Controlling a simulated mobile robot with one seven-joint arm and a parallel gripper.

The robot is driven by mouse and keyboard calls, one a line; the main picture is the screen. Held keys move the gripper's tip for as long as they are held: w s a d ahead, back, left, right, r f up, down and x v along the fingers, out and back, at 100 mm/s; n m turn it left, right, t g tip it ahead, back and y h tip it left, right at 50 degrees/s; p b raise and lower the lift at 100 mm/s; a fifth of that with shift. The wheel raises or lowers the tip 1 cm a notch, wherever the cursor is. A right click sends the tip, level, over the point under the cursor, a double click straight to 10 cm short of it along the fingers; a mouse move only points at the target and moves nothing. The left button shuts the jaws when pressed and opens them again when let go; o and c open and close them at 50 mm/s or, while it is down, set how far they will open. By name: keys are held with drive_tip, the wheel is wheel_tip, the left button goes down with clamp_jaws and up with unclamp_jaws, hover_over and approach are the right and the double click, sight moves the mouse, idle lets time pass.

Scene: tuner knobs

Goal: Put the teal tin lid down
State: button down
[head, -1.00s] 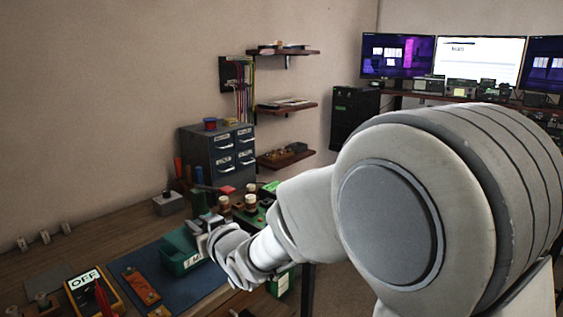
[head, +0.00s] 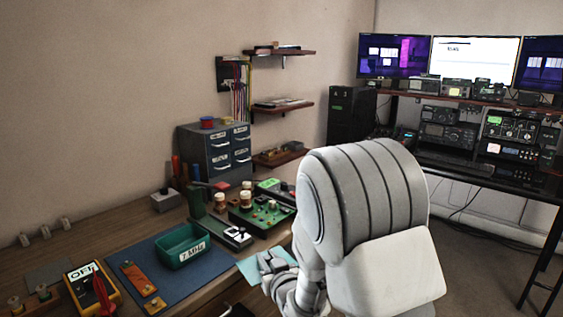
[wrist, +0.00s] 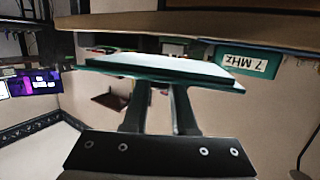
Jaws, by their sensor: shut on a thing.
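The teal tin lid (head: 249,267) is a flat, pale teal square. My gripper (head: 272,262) is shut on it and holds it off the front edge of the workbench. In the wrist view the lid (wrist: 160,68) spans the tips of both fingers (wrist: 158,90), seen nearly edge-on. A teal tin (head: 181,261) labelled "7 MHz" stands open on the blue mat, to the left of my gripper. The tin (wrist: 250,62) also shows in the wrist view, beyond the lid at the right. Part of the lid is hidden by my gripper in the head view.
The blue mat (head: 209,267) has bare room around the tin. A key-like device (head: 233,236) and a green board with knobs (head: 262,217) stand right of the tin. A yellow meter marked "OFF" (head: 88,288) and copper-coloured strips (head: 138,278) lie left.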

drive_tip(key=s+d+f+m+h, duration=0.25)
drive_tip(key=d+f, duration=0.25)
drive_tip(key=d, duration=0.4)
drive_tip(key=s+d+f+m+h, duration=0.25)
drive_tip(key=d+f, duration=0.25)
drive_tip(key=d, duration=0.4)
wheel_tip(320, 180, up, 20)
drive_tip(key=w+t+p, duration=0.1)
drive_tip(key=p, duration=1.8)
drive_tip(key=shift+a+f+n, duration=0.2)
drive_tip(key=shift+n, duration=0.2)
drive_tip(key=shift+w+a+f, duration=0.1)
